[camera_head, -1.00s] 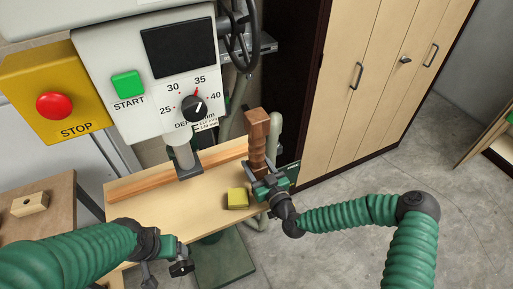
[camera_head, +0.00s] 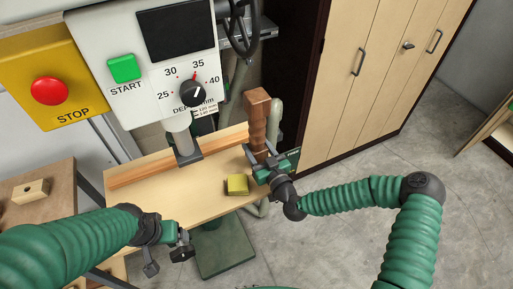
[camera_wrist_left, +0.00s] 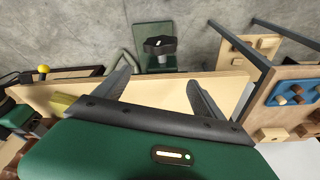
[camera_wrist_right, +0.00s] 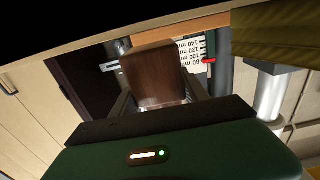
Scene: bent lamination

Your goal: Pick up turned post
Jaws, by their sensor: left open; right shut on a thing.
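The turned post (camera_head: 257,118) is brown wood with a square top block and a turned middle. It stands about upright at the right end of the machine's wooden table (camera_head: 190,208). My right gripper (camera_head: 262,160) is shut on the post near its lower part. In the right wrist view the post (camera_wrist_right: 153,75) sits between the fingers. Whether its bottom touches the table is hidden by the gripper. My left gripper (camera_head: 184,245) is open and empty in front of the table's near left edge. Its spread fingers show in the left wrist view (camera_wrist_left: 155,95).
A yellow block (camera_head: 237,185) lies on the table left of my right gripper. A wooden fence (camera_head: 150,172) runs along the back under the machine's spindle (camera_head: 184,145). A control box with a green START button (camera_head: 124,68) hangs above. A cabinet (camera_head: 365,70) stands at right.

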